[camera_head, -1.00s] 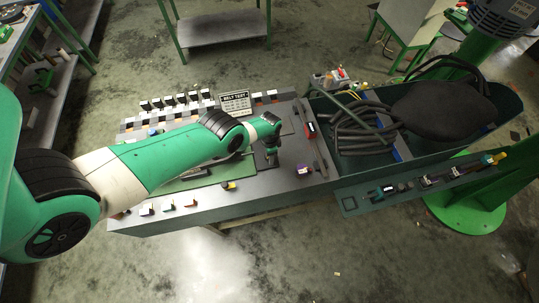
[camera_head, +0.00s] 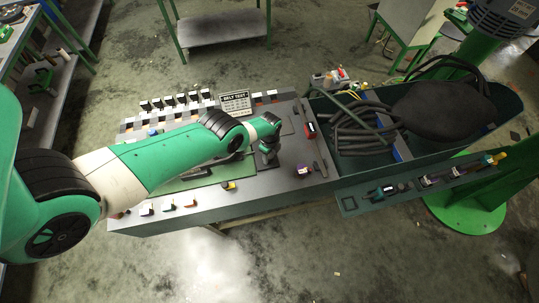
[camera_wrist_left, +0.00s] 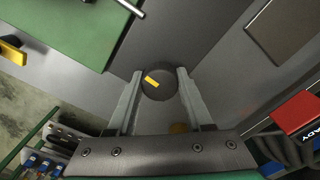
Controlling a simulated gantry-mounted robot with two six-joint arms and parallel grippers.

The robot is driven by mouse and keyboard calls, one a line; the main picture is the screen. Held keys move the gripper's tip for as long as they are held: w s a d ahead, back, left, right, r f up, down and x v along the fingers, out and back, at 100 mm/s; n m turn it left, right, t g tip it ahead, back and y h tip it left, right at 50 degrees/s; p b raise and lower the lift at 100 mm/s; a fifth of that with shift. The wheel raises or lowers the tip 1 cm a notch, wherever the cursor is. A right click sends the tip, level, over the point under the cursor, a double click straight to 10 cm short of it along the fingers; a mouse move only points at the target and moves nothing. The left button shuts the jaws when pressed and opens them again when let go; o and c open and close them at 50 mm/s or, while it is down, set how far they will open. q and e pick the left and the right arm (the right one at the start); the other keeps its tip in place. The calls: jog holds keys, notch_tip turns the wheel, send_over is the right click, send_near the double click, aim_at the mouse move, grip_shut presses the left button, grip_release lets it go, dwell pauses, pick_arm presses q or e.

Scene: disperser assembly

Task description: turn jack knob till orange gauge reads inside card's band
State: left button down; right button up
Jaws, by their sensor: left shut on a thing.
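My left gripper (camera_head: 268,158) reaches down over the right part of the grey bench panel. In the left wrist view, its two fingers (camera_wrist_left: 160,80) stand on either side of a dark round knob (camera_wrist_left: 158,92) with a yellow mark and are shut on it. In the head view the gripper hides the knob. A dark card headed "BELT TEST" (camera_head: 235,102) stands at the back of the bench; its smaller print and any band are too small to read. I cannot make out the orange gauge. My right gripper is not in view.
A red block (camera_head: 310,131), marked "READY" in the wrist view, sits right of the gripper. A green plate (camera_head: 200,176) lies under my left arm. Several small blocks line the bench's edges. A bin with dark hoses (camera_head: 355,165) adjoins the bench on the right.

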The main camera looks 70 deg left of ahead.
aim_at(270, 155)
pick_arm(q)
jog(key=shift+f+m, duration=0.1)
jog(key=shift+m, duration=0.8)
jog(key=shift+c, duration=1.5)
grip_release()
notch_tip(270, 155, up, 12)
jog(key=p, duration=1.1)
jog(key=shift+f, duration=0.15)
